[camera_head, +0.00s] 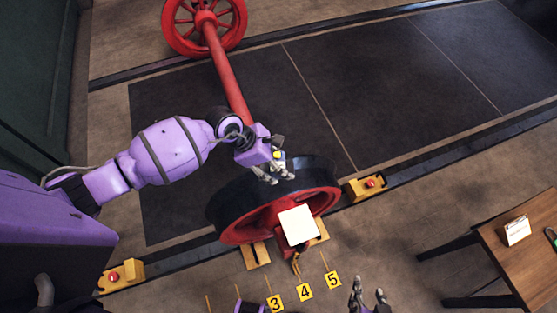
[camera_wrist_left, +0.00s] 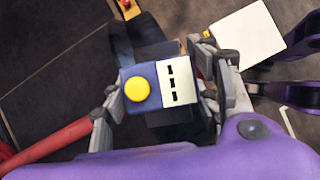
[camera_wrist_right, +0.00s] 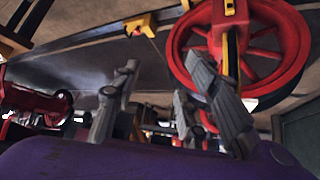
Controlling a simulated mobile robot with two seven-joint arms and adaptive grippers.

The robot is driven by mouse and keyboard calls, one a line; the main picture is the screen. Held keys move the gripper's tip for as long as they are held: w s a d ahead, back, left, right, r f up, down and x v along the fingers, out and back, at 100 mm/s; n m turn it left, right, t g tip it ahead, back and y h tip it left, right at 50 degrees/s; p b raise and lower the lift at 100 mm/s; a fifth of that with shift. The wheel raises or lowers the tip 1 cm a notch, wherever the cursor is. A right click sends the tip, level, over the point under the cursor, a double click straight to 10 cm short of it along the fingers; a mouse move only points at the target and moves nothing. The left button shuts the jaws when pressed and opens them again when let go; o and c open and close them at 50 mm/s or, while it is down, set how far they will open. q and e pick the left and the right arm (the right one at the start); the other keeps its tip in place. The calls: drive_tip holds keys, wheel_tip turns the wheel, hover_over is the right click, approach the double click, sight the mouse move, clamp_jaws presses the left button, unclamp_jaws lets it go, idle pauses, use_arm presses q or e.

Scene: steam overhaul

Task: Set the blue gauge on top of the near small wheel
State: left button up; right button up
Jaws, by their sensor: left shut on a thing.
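The near small wheel (camera_head: 232,232) is red with a wide black rim and stands low in the middle of the head view. My left gripper (camera_head: 275,172) is over the top of its rim. In the left wrist view this gripper is shut on the blue gauge (camera_wrist_left: 140,70), a blue block with a round yellow knob and a pale slotted face. In the head view the gauge is mostly hidden by the gripper. I cannot tell whether it touches the rim. My right gripper (camera_head: 368,296) is open and empty at the bottom edge, in front of the wheel.
A white square panel (camera_head: 297,225) covers part of the wheel's front. A red axle (camera_head: 225,75) runs to a far red wheel (camera_head: 183,45). Yellow boxes with red buttons (camera_head: 366,187) flank the near wheel. A wooden table (camera_head: 520,255) stands at the right.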

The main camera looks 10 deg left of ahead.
use_arm(q)
drive_tip(key=f+n, duration=0.1)
drive_tip(key=w+n+t, duration=0.1)
drive_tip(key=shift+w+a+f+n+y+b, duration=0.1)
drive_tip(key=shift+w+f+n+y+b, duration=0.2)
drive_tip(key=shift+f+n+y, duration=0.1)
drive_tip(key=shift+w+f+n+t, duration=0.1)
drive_tip(key=shift+w+n+t, duration=0.05)
drive_tip(key=shift+n+t, duration=0.15)
drive_tip(key=shift+f+b, duration=0.5)
drive_tip(key=shift+f, duration=0.25)
wheel_tip(320, 180, down, 6)
drive_tip(key=b, duration=0.4)
drive_tip(key=shift+r, duration=0.15)
drive_tip(key=shift+f+b, duration=0.45)
drive_tip(key=shift+f, duration=0.05)
use_arm(e)
wheel_tip(320, 180, down, 6)
drive_tip(key=shift+s+a+f+g, duration=0.2)
drive_tip(key=shift+s+g, duration=0.1)
drive_tip(key=shift+s, duration=0.1)
drive_tip(key=shift+s+d+f, duration=0.1)
drive_tip(key=shift+s, duration=0.45)
